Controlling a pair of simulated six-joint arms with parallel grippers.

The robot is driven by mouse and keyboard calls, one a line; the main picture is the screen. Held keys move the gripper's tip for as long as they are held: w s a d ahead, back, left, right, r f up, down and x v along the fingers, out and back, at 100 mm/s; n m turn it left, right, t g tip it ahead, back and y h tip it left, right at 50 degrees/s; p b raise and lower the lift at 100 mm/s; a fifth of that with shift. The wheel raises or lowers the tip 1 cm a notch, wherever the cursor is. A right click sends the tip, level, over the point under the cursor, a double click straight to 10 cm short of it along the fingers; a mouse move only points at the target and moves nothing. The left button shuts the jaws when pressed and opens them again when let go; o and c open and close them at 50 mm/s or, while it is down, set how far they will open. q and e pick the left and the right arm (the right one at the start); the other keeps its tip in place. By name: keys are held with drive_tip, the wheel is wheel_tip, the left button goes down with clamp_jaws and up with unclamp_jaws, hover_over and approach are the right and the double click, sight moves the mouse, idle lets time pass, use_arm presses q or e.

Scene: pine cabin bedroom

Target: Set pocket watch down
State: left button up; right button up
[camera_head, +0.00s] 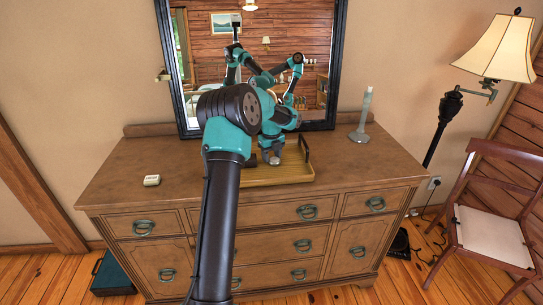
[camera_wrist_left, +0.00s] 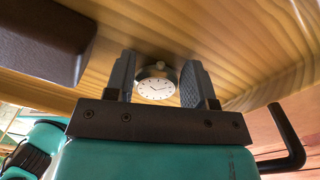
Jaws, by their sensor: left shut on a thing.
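A small pocket watch with a white dial and dark numerals (camera_wrist_left: 156,88) shows in the left wrist view, between the two grey fingers of my left gripper (camera_wrist_left: 157,82). The gripper is shut on it. In the head view my left gripper (camera_head: 272,157) reaches down over a light wooden tray (camera_head: 294,174) on the dresser, and the watch is hidden there. The tray's pale grain (camera_wrist_left: 225,45) fills much of the wrist view close to the watch. I cannot tell whether the watch touches it. My right gripper is not directly in view.
The tray has a dark handle (camera_head: 304,148) at its right. A pale candlestick (camera_head: 363,118) stands on the dresser (camera_head: 340,165) at right, and a small cream clock (camera_head: 152,180) lies at left. A black-framed mirror (camera_head: 335,60) at the back reflects my arms. The dresser's left top is mostly clear.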

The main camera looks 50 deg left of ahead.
use_arm(q)
drive_tip(key=shift+f, duration=0.1)
drive_tip(key=o, duration=0.9)
wheel_tip(320, 180, up, 12)
drive_tip(key=shift+r, duration=0.1)
idle(0.4)
idle(0.3)
